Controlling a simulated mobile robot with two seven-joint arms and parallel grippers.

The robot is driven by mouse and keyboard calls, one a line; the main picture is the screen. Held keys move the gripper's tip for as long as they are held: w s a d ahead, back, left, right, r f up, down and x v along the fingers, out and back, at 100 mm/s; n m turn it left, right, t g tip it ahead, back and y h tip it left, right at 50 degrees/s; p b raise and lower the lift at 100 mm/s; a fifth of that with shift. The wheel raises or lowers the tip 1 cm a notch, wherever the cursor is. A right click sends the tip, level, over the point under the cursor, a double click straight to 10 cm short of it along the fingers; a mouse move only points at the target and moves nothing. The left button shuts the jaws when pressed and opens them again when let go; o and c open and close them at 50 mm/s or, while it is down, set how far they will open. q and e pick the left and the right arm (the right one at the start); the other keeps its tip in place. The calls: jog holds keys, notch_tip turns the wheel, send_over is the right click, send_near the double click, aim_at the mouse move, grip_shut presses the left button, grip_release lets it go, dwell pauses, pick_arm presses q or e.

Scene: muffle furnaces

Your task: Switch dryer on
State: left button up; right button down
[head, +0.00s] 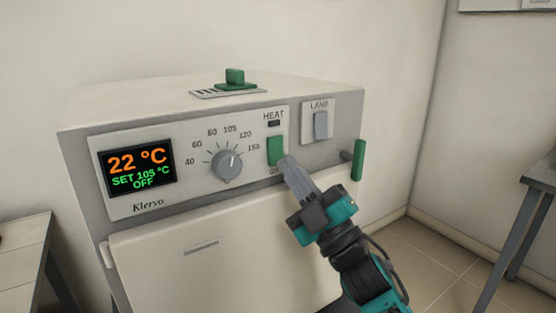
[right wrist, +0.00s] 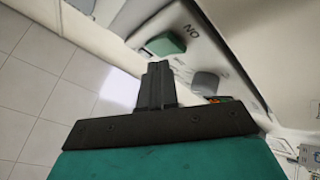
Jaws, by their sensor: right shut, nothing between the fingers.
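The dryer (head: 225,245) is a cream and grey box with a front control panel. Its display (head: 140,171) reads 22 °C, SET 105 °C, OFF. The green rocker switch (head: 275,151) sits under the HEAT label, right of the grey dial (head: 227,166); the dial points near 105. My right gripper (head: 288,163) is shut and empty, its fingertips close to the lower right of the green switch; contact cannot be told. In the right wrist view the fingers (right wrist: 158,75) point towards the panel, with the green switch (right wrist: 165,44) just beyond them. My left gripper is not in view.
A grey LAMP switch (head: 320,125) is on the panel's right. A green door handle (head: 358,160) sticks out at the right front edge. A green vent slider (head: 235,80) is on top. Tables stand at the left (head: 25,250) and right (head: 540,172). Floor is clear at the right.

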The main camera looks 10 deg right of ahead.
dwell(1.0)
jog(key=shift+w, duration=0.1)
jog(key=shift+w+a, duration=0.15)
jog(key=shift+w, duration=0.15)
dwell(0.5)
jog(key=shift+w+a+f, duration=0.1)
jog(key=shift+w, duration=0.15)
dwell(0.4)
jog(key=shift+s, duration=0.15)
